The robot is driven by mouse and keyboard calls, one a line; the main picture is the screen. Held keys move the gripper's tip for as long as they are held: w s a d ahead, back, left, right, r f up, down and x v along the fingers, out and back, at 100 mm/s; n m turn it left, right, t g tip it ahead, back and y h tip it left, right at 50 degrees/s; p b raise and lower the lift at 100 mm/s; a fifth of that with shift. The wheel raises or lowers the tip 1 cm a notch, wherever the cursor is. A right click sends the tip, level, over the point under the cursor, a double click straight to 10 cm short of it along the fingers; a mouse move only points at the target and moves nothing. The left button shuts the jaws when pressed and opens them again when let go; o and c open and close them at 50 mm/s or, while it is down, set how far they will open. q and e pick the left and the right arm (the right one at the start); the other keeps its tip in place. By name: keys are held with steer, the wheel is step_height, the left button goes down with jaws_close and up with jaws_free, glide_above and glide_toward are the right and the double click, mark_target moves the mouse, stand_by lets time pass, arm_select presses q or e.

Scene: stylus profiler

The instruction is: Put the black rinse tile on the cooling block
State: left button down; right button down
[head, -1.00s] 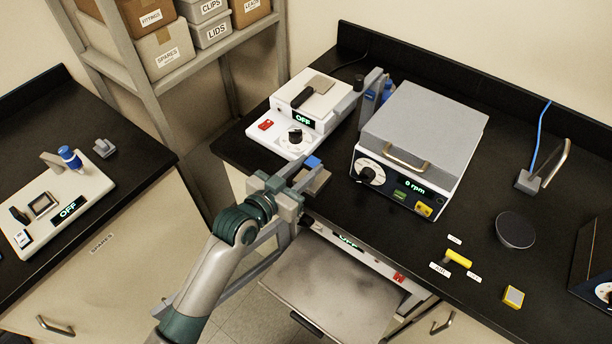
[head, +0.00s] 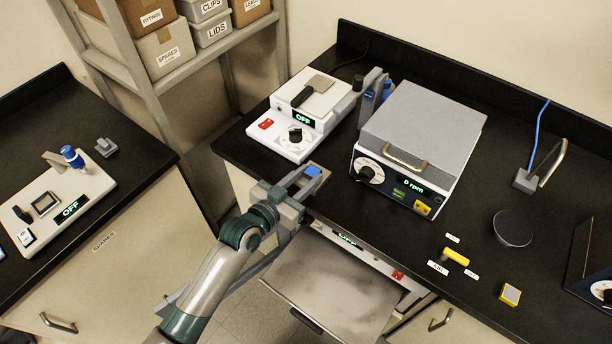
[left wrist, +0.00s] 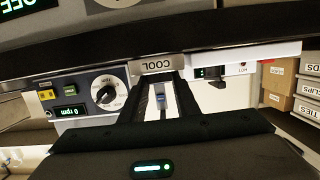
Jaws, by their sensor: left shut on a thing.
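My left gripper (head: 308,180) is at the bench's front edge, above the open drawer and in front of the white instrument. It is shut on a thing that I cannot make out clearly. A small blue patch (head: 313,171) shows at its fingertips; I cannot tell whether it belongs to the held thing. In the left wrist view, which looks upside down, a grey plate marked COOL (left wrist: 157,66) shows at the fingertips, by the bench edge. I cannot tell whether it touches the gripper. I cannot pick out the black rinse tile. My right gripper is out of view.
The white instrument (head: 290,135) and a grey-lidded machine reading 0 rpm (head: 425,115) stand behind the gripper. An open metal drawer (head: 325,285) juts out below the bench. A dark disc (head: 513,228) and a yellow tool (head: 456,256) lie at right. Bare bench lies between.

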arm_select(q)
steer(key=c, duration=1.4)
jaws_free()
steer(key=shift+f, duration=0.1)
steer(key=shift+o, duration=0.2)
steer(key=b+v, duration=0.3)
steer(key=v, duration=0.9)
